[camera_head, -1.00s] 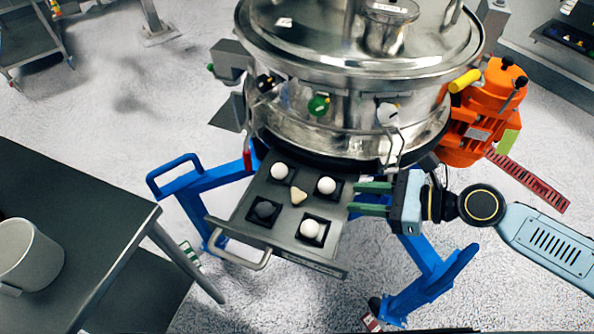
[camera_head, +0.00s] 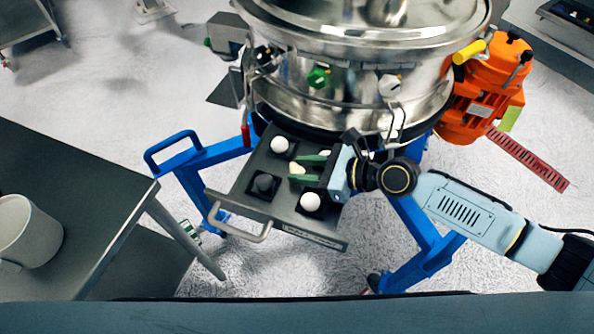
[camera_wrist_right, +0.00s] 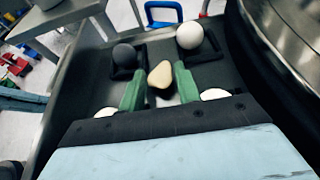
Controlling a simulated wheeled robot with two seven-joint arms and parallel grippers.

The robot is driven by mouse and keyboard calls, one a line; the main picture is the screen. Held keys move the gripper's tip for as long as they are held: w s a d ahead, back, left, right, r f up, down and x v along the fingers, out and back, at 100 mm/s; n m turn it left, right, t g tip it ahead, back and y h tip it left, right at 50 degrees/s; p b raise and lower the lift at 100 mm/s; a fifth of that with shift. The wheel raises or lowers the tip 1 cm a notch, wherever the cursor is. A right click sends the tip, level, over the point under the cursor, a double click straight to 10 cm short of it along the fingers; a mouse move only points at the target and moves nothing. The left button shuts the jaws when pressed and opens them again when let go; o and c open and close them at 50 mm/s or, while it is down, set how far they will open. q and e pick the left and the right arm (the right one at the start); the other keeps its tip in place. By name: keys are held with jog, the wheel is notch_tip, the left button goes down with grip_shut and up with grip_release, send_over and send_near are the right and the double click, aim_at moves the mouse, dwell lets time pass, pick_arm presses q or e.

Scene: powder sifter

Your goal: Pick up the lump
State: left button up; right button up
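The lump (camera_head: 297,169) is a small cream, rounded-triangular piece in the middle of the metal tray (camera_head: 240,197) in front of the sifter. It also shows in the right wrist view (camera_wrist_right: 160,74). My right gripper (camera_head: 301,168) reaches in from the right, its two green fingers on either side of the lump. In the wrist view the fingers (camera_wrist_right: 160,84) are apart, with narrow gaps visible beside the lump, so it looks not gripped. My left gripper is not in view.
White balls (camera_head: 280,145) (camera_head: 310,202) and a dark ball (camera_head: 264,184) sit in black square holders around the lump. Another white ball is mostly hidden by my right gripper. The steel sifter (camera_head: 350,95) stands close behind the tray. A table with a white container (camera_head: 28,235) is at left.

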jog(key=shift+a, duration=0.1)
jog(key=c, duration=0.6)
